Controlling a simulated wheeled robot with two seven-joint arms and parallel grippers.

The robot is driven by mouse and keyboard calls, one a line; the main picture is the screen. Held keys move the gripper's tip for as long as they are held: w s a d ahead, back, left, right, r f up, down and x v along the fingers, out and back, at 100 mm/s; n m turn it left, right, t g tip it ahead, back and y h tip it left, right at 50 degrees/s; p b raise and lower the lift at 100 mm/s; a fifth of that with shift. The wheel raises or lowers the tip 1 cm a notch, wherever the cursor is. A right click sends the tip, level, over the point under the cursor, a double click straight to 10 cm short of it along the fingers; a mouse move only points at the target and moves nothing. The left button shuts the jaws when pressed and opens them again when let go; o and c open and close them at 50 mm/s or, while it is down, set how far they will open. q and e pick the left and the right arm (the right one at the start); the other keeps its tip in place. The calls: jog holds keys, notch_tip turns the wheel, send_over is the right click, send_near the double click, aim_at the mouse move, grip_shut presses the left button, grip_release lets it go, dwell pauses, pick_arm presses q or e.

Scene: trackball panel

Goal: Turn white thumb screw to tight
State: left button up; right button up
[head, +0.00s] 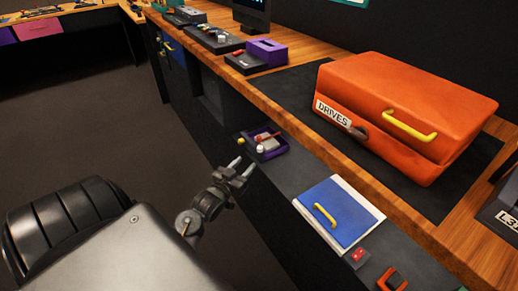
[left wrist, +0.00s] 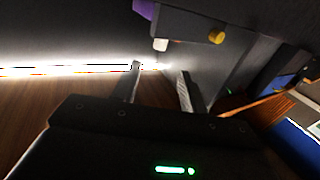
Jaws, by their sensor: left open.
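The white thumb screw (head: 260,149) appears as a small white knob at the front edge of a purple tray-like panel (head: 284,149), low on the bench front in the head view. In the left wrist view a small white piece (left wrist: 160,44), likely the same screw, is ahead of the fingers. My left gripper (head: 242,166) is open and empty, a little below and left of the screw and apart from it. Its two fingers (left wrist: 158,78) stand spread in the left wrist view. How tight the screw is cannot be seen. My right gripper is not in view.
A yellow knob (head: 240,142) sits just left of the screw; it also shows in the left wrist view (left wrist: 217,36). A blue panel with a yellow handle (head: 340,208) lies to the right. A large orange case (head: 405,110) stands on the bench above. The floor at left is clear.

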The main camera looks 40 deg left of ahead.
aim_at(258, 149)
pick_arm(q)
jog(key=w, duration=0.3)
jog(key=w+a, duration=0.1)
jog(key=w, duration=0.2)
jog(key=w+b, duration=0.1)
jog(key=w, duration=0.2)
jog(key=shift+a, duration=0.2)
jog(key=shift+w, duration=0.25)
grip_shut()
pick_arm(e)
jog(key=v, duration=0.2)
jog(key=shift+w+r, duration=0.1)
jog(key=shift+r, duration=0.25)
pick_arm(q)
jog(key=shift+r+m+h, duration=0.1)
jog(key=shift+m+h, duration=0.2)
